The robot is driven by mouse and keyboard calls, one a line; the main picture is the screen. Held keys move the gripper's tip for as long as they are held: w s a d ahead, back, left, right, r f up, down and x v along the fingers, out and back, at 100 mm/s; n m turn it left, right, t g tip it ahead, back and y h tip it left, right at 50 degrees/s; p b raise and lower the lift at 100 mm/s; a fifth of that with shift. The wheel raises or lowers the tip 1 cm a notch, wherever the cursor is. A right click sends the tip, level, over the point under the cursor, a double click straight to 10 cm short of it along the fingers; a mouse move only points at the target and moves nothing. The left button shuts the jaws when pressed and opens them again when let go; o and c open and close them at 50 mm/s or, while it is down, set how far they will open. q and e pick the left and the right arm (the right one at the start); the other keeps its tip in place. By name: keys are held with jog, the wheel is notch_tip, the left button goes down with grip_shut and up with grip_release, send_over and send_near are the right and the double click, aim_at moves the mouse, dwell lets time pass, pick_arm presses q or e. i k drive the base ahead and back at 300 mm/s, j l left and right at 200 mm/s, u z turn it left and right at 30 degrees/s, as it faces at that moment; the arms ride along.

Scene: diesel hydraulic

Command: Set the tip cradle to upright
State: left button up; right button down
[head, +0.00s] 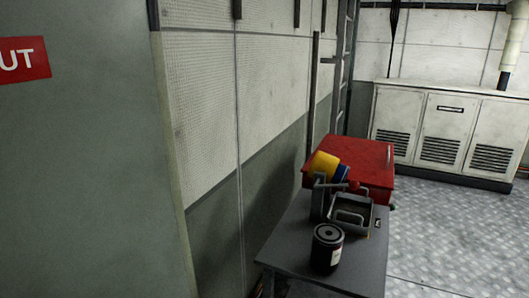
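On the dark grey bench top (293,243) stands a grey metal frame with a bail-like handle, which looks like the tip cradle (352,212). Its box-like part appears tilted, but its exact angle is too small to tell. A yellow and blue cylinder (325,166) leans at an angle just behind and above the frame. I cannot tell whether it rests in the cradle or on something behind it. Neither of my grippers is in view.
A black can (327,247) with a label stands at the bench's front. A red box or cabinet (367,163) is behind the bench. A wall (215,230) runs close along the left. White louvred cabinets (440,130) stand at the back. The metal floor at right is clear.

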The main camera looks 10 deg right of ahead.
aim_at(322, 161)
jog(key=k+l, duration=0.1)
jog(key=l, duration=0.25)
jog(key=k+l, duration=0.1)
jog(key=l, duration=0.3)
jog(key=k+l+z, duration=0.1)
jog(key=l, duration=0.25)
jog(key=k+l, duration=0.1)
jog(key=l, duration=0.3)
